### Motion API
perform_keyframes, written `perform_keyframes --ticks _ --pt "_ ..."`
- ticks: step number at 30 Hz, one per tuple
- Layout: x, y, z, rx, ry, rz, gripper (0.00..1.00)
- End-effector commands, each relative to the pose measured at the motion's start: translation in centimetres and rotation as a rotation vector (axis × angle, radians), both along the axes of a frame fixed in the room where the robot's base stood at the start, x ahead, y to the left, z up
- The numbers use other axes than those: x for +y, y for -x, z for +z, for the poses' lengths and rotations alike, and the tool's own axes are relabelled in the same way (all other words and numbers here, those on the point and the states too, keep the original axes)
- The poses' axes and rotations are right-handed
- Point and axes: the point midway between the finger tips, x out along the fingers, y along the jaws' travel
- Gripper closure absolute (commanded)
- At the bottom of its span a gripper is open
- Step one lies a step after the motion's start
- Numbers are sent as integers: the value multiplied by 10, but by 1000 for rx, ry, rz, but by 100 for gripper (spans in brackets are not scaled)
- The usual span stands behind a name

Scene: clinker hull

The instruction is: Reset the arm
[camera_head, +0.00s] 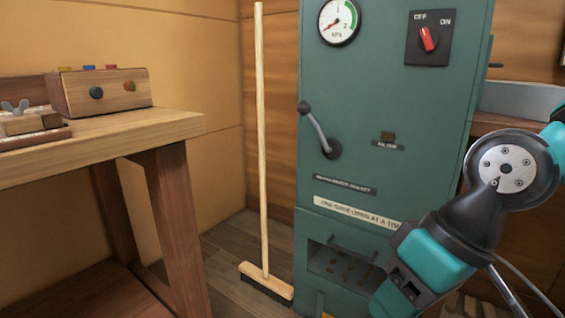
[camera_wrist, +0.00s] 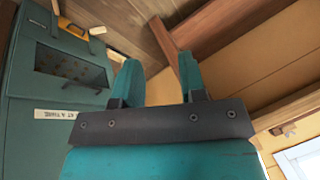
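My arm (camera_head: 505,170) reaches in from the right edge of the head view, in front of the green cabinet (camera_head: 385,100). Its teal and dark links are bent downward, and the gripper's fingertips do not show there. In the wrist view my gripper (camera_wrist: 160,60) has its two teal fingers apart, with nothing between them. The fingers appear clear of the cabinet, which stands at the left of that view.
A wooden bench (camera_head: 110,130) at left carries a box with coloured buttons (camera_head: 100,92) and a wing-nut block (camera_head: 22,120). A broom (camera_head: 262,150) stands between bench and cabinet. The cabinet has a lever (camera_head: 318,130), gauge (camera_head: 339,20) and red switch (camera_head: 429,38).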

Motion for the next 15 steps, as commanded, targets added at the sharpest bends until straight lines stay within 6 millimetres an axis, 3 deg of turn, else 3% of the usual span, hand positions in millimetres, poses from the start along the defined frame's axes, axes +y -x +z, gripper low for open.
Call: perform_keyframes --ticks 4,6,11,15 --pt "-17 50 1 11 56 80 62" --pt "-18 50 25 17 59 82 62" --pt "-17 49 61 18 58 81 62" --pt "-17 48 101 17 57 79 62"
